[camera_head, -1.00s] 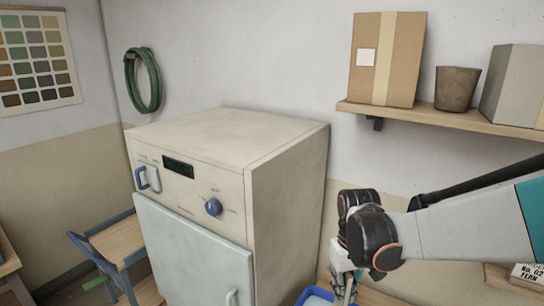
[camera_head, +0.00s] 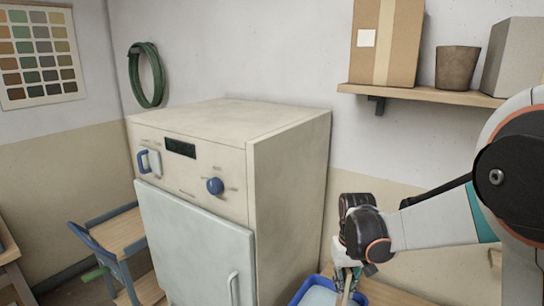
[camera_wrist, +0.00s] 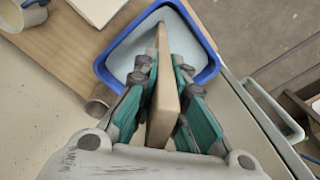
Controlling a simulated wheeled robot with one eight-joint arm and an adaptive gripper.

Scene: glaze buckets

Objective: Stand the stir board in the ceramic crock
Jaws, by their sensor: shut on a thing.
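My gripper (camera_wrist: 161,72) is shut on the stir board (camera_wrist: 164,100), a flat tan wooden board seen nearly edge-on in the wrist view. The board's far end reaches over a blue-rimmed bucket (camera_wrist: 212,72) with pale grey contents. I cannot tell whether the tip touches them. In the head view my gripper (camera_head: 345,268) points down above the blue bucket (camera_head: 303,291), with the board (camera_head: 350,290) partly hidden. A brown round vessel (camera_wrist: 100,101) stands beside the bucket, partly covered by my finger. I cannot tell for sure whether it is the ceramic crock.
A pale mug-like vessel (camera_wrist: 20,14) and a white flat block (camera_wrist: 97,8) are at the wrist view's top left. A kiln-like cabinet (camera_head: 285,205) stands left of my arm. A wall shelf (camera_head: 430,93) with boxes and a brown pot (camera_head: 457,67) is above.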

